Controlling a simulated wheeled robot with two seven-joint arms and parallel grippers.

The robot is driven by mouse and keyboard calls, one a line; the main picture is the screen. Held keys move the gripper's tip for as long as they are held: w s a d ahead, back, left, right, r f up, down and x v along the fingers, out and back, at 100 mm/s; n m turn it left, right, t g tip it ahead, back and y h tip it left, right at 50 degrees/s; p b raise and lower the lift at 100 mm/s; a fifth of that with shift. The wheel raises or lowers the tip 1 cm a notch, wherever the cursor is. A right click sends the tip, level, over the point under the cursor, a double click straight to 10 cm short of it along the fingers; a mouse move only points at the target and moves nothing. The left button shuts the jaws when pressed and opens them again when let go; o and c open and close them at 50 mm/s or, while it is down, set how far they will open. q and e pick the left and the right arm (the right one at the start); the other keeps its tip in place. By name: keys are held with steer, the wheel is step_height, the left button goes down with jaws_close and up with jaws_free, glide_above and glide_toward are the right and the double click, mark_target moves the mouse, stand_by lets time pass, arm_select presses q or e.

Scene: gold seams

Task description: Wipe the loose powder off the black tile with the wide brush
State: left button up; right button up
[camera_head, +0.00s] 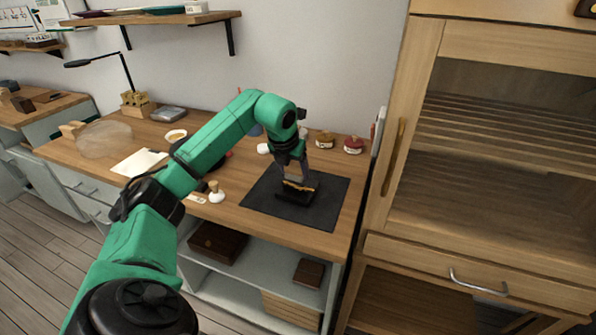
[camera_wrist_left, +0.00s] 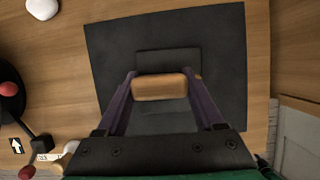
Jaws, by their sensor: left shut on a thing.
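My left gripper (camera_head: 299,180) points down over the dark mat (camera_head: 256,195) and is shut on the wide brush (camera_wrist_left: 160,88), whose light wooden body lies between the two fingers in the wrist view. In the head view the brush (camera_head: 300,186) shows as a thin tan strip right above the black tile (camera_head: 293,197). The black tile (camera_wrist_left: 168,60) also shows in the wrist view, partly covered by the brush. I cannot tell whether the bristles touch the tile. No loose powder can be made out on the tile. My right gripper is out of view.
The mat lies on a wooden worktop (camera_head: 240,225). Small red-and-white jars (camera_head: 353,145) stand behind it, and a white-based small tool (camera_head: 216,193) stands to its left. A tall wooden cabinet (camera_head: 400,120) bounds the right side. The worktop in front of the mat is clear.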

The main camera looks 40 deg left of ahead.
arm_select(q)
steer(key=shift+a+f, duration=0.2)
steer(key=shift+a, duration=0.35)
steer(key=shift+f+b, duration=0.5)
steer(key=shift+f, duration=0.3)
